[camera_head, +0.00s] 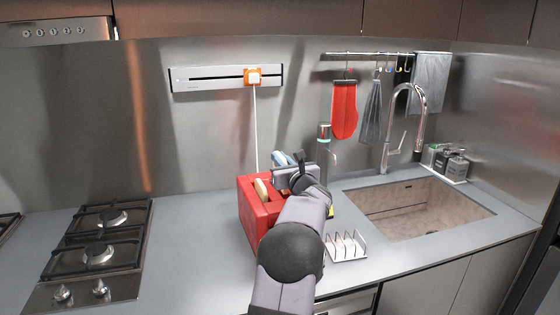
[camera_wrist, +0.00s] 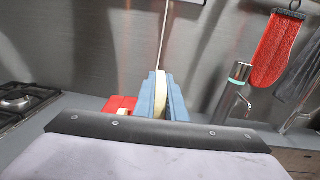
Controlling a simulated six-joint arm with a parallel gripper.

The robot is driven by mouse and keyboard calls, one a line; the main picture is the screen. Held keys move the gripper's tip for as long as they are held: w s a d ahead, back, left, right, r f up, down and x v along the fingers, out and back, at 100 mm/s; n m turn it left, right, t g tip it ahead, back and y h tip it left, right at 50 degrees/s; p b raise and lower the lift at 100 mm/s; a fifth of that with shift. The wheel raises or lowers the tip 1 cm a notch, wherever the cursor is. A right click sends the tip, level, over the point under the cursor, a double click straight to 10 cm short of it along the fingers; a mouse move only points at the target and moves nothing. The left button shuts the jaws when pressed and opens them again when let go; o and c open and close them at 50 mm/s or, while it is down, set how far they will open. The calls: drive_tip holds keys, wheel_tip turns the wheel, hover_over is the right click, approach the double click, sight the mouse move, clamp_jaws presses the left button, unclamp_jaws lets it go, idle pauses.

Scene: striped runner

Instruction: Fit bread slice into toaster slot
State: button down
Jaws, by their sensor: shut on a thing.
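A red toaster (camera_head: 254,212) stands on the counter against the back wall. A cream bread slice (camera_head: 262,190) stands in its left slot. My gripper (camera_head: 284,158) is above the toaster's right part, its blue fingers partly hidden by the wrist. In the wrist view my gripper (camera_wrist: 161,82) is shut on a second bread slice (camera_wrist: 160,97), pinched upright between the blue fingers. The toaster (camera_wrist: 121,102) shows only in part to the left of the fingers there. My arm hides the toaster's right side, so I cannot tell whether the held slice touches a slot.
A white cord (camera_head: 256,130) hangs from an orange-framed plug (camera_head: 252,77) behind the toaster. A wire rack (camera_head: 345,246) stands right of my arm, before the sink (camera_head: 415,210). The counter left toward the gas hob (camera_head: 100,245) is clear.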

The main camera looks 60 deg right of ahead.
drive_tip(key=shift+f+b, duration=1.55)
drive_tip(key=shift+b, duration=0.05)
drive_tip(key=c, duration=1.9)
unclamp_jaws()
drive_tip(key=shift+o, duration=0.8)
drive_tip(key=shift+f, duration=0.1)
drive_tip(key=shift+s+f, duration=0.1)
drive_tip(key=shift+s, duration=0.05)
drive_tip(key=shift+s+a+f+b, duration=0.1)
drive_tip(key=shift+s+a+b, duration=0.35)
drive_tip(key=shift+s+a, duration=0.05)
drive_tip(key=shift+r+b+v, duration=0.15)
drive_tip(key=shift+b+v, duration=0.15)
drive_tip(key=shift+v, duration=0.65)
drive_tip(key=shift+r+b+v, duration=0.2)
drive_tip(key=shift+b+v, duration=0.15)
drive_tip(key=shift+v, duration=0.65)
drive_tip(key=shift+r+b+v, duration=0.15)
drive_tip(key=shift+b+v, duration=0.15)
drive_tip(key=shift+v, duration=0.65)
